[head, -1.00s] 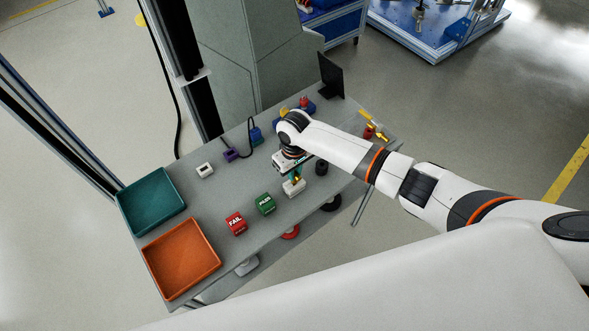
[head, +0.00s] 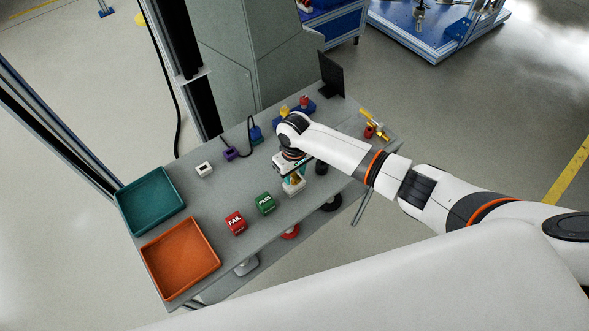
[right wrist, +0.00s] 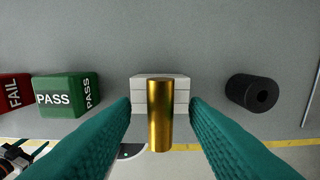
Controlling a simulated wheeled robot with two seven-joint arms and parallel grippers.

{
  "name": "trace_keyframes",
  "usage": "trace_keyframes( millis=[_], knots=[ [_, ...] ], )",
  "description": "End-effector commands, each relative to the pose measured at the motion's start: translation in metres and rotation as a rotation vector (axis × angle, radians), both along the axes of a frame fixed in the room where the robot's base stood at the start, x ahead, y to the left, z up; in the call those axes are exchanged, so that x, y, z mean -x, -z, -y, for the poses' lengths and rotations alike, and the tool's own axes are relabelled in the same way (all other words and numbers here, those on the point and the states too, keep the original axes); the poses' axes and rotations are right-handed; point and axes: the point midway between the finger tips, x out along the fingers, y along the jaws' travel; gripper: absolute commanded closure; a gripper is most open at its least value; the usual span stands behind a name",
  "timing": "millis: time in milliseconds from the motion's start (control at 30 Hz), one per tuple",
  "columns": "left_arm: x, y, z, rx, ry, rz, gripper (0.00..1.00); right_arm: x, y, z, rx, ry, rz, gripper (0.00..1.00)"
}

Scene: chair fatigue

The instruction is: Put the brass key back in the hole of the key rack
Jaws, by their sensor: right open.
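My right gripper (head: 294,173) is over a small white block (head: 293,188) at the table's near side. In the right wrist view its teal fingers (right wrist: 160,106) are open, one on each side of a brass cylinder (right wrist: 160,122), with a narrow gap on both sides. The cylinder overlaps the white block (right wrist: 139,82); whether it sits in a hole there is hidden. It is the only brass piece between the fingers and may be the key. I cannot tell for sure which item is the key rack. My left gripper is out of view.
Teal (head: 127,212) and orange (head: 152,271) trays fill the left end. A red-and-yellow item (head: 371,130) stands at the right end.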

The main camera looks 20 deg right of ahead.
Motion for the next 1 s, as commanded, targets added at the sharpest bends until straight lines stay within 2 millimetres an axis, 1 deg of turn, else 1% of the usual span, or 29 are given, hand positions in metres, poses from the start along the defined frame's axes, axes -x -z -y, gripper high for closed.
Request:
trace_keyframes(
  millis=[67,167,267,400,600,700,800,1000],
  knots=[
    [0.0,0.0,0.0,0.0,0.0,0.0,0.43,0.0,-0.004,0.0,-0.002,0.0,0.002,0.59],
    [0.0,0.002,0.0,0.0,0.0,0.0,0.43,-0.001,-0.016,0.0,-0.002,0.0,0.003,0.59],
    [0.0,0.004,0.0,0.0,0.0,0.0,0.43,-0.001,-0.035,0.0,-0.003,-0.001,0.004,0.59],
    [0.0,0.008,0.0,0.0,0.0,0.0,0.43,-0.001,-0.066,0.0,-0.001,-0.001,0.006,0.59],
    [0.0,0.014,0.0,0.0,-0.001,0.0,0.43,-0.001,-0.102,0.0,-0.001,0.0,0.004,0.59],
    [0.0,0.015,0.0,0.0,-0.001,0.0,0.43,0.0,-0.112,0.0,-0.001,0.0,0.002,0.59],
    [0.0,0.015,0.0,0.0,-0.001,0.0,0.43,0.0,-0.118,0.0,-0.001,0.0,0.001,0.59],
    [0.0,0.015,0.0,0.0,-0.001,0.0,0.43,0.0,-0.12,0.0,0.0,0.0,0.0,0.59]
  ],
)
